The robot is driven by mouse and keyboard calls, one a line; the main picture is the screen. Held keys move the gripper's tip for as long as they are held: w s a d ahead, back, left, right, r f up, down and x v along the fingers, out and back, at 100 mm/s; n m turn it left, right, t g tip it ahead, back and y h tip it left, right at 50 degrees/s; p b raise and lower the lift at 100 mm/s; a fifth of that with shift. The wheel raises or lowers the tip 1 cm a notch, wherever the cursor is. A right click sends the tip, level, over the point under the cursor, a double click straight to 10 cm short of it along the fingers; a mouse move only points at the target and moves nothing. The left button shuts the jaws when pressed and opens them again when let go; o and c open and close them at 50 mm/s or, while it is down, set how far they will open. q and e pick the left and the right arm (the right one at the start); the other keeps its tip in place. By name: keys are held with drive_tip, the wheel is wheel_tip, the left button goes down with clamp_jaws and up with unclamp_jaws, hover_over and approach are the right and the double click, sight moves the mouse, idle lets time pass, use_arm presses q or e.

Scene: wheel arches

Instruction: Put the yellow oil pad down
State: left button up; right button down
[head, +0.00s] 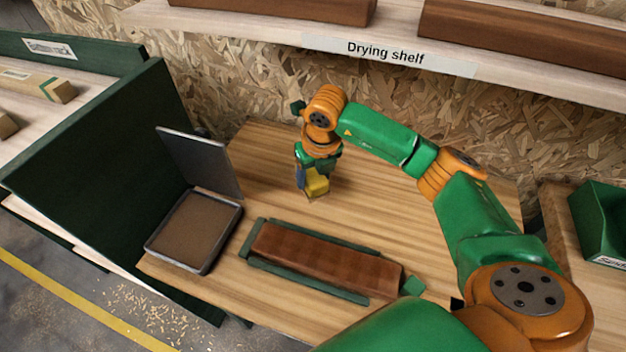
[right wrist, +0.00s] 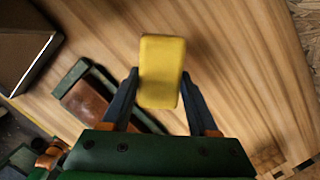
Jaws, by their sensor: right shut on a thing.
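The yellow oil pad (head: 318,187) is a small rounded block above the rear middle of the wooden bench. My right gripper (head: 311,180) points down and is shut on it. In the right wrist view the pad (right wrist: 161,70) sits between the two dark fingers of the gripper (right wrist: 160,85). I cannot tell whether the pad's underside touches the bench top. My left gripper does not show.
A brown wooden beam (head: 325,260) lies in a green holder in front of the pad. An open grey tin (head: 198,228) with its lid raised stands left. The bench top (head: 385,215) is clear around the pad. The drying shelf (head: 480,62) overhangs behind. A green bin (head: 600,225) stands right.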

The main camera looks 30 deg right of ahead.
sight(314, 183)
drive_tip(key=x, duration=0.1)
drive_tip(key=p+x, duration=0.1)
drive_tip(key=x, duration=0.2)
drive_tip(key=shift+w+d+f+p, duration=0.25)
drive_tip(key=shift+d+f+p, duration=0.05)
drive_tip(key=shift+p, duration=0.05)
drive_tip(key=shift+f, duration=0.25)
drive_tip(key=shift+f+b, duration=0.2)
drive_tip(key=shift+b, duration=0.1)
drive_tip(key=shift+c, duration=0.8)
unclamp_jaws()
drive_tip(key=shift+r, duration=0.15)
drive_tip(key=shift+r, duration=0.35)
drive_tip(key=b+v, duration=0.1)
drive_tip(key=v, duration=0.5)
drive_tip(key=shift+r, duration=0.2)
drive_tip(key=shift+s+r, duration=0.15)
drive_tip(key=shift+r, duration=0.1)
